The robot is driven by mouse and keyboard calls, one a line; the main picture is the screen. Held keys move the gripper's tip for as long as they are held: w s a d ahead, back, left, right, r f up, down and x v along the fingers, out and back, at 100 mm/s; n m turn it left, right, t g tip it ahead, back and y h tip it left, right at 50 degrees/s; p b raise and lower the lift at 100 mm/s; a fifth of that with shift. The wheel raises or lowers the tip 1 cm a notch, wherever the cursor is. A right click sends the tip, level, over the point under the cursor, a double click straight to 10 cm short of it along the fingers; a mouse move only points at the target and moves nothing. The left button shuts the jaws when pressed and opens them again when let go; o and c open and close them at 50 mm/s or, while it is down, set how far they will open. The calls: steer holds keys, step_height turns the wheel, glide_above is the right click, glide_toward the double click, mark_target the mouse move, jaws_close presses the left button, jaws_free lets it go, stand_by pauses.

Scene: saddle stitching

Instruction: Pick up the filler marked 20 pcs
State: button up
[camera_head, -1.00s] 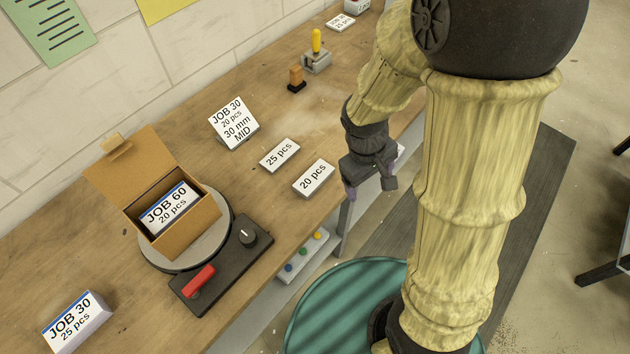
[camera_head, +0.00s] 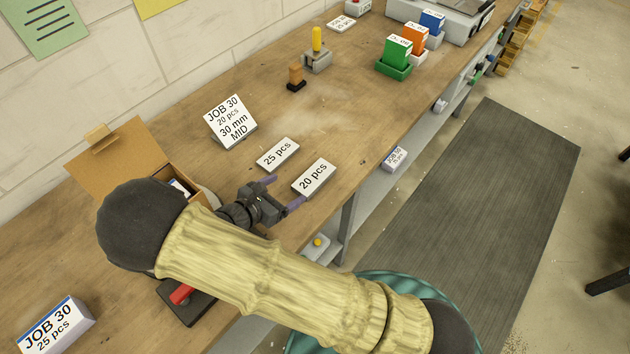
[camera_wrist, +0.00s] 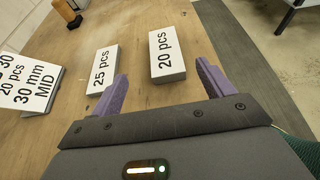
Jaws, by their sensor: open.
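The filler marked 20 pcs (camera_head: 314,178) is a flat white block lying on the wooden bench near its front edge. In the wrist view the 20 pcs filler (camera_wrist: 167,54) lies ahead of my gripper, between the lines of the two fingers and closer to the right one. My gripper (camera_head: 282,191) is open and empty, low over the bench at the left of this block; its purple fingers also show in the wrist view (camera_wrist: 160,91). A similar white block marked 25 pcs (camera_head: 277,154) lies just left of and behind it, ahead of the left finger in the wrist view (camera_wrist: 102,70).
A JOB 30 card (camera_head: 231,121) stands behind the blocks. An open cardboard box (camera_head: 118,158) is at the left, partly hidden by my arm. A JOB 30 25 pcs block (camera_head: 57,326) lies at the lower left. Coloured boxes (camera_head: 397,51) stand farther back right.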

mark_target(312, 178)
steer(key=shift+w, duration=0.15)
steer(key=p+x, duration=0.1)
steer(key=x, duration=0.4)
steer(key=shift+w+d+f+p, duration=0.2)
steer(key=shift+d+p, duration=0.1)
steer(key=shift+p, duration=0.1)
steer(key=shift+w+d+f, duration=0.2)
steer(key=shift+w+f, duration=0.05)
steer(key=shift+w+d+f+p, duration=0.25)
steer(key=shift+w+d+p, duration=0.05)
steer(key=shift+d, duration=0.15)
steer(key=x, duration=0.2)
steer(key=p+x, duration=0.1)
steer(key=x, duration=0.1)
steer(key=shift+s+f, duration=0.15)
steer(key=shift+f, duration=0.2)
steer(key=shift+c, duration=0.4)
steer(key=c, duration=1)
